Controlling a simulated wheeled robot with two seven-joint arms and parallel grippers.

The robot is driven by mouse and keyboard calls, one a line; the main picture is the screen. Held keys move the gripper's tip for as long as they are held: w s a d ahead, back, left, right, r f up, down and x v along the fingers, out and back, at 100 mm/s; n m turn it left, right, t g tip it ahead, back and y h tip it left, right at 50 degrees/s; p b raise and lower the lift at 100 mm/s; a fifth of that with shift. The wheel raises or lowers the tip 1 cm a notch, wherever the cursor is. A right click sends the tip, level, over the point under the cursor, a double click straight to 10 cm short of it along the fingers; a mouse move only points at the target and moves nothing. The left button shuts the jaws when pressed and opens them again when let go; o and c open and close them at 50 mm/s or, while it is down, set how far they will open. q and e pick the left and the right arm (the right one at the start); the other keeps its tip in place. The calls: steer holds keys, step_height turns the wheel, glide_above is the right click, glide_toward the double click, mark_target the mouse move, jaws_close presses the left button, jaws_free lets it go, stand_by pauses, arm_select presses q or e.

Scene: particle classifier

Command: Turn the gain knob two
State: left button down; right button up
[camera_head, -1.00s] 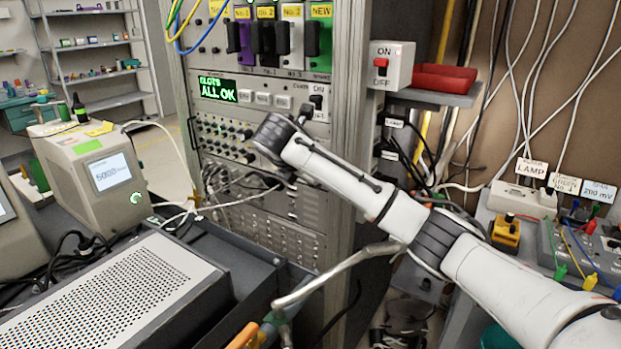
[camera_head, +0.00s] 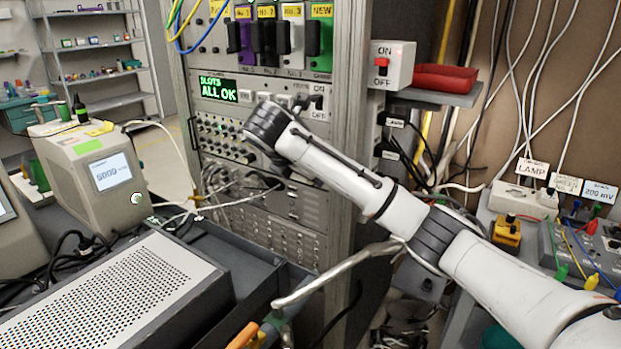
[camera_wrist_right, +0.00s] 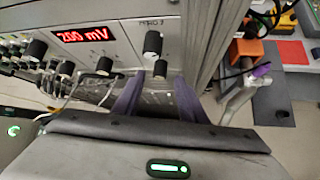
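In the right wrist view, a panel carries a red "200 mV" display (camera_wrist_right: 83,38) and several black knobs. I cannot read which is the gain knob. My right gripper (camera_wrist_right: 159,78) is open, its two purple-grey fingers apart. The fingertips lie below the large right knob, either side of the smaller one; contact is unclear. In the head view my right wrist hides these knobs. My left gripper is not in view.
The rack (camera_head: 345,150) has a green "ALL OK" display (camera_head: 218,88) and coloured slot modules above. An on/off switch box (camera_head: 391,65) and a red tray (camera_head: 445,77) are to the right. A perforated box (camera_head: 110,300) and cables fill the front left.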

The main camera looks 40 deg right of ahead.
steer(key=v, duration=0.6)
steer(key=shift+a+r, duration=0.25)
steer(key=shift+s+f, duration=0.1)
steer(key=shift+s, duration=0.1)
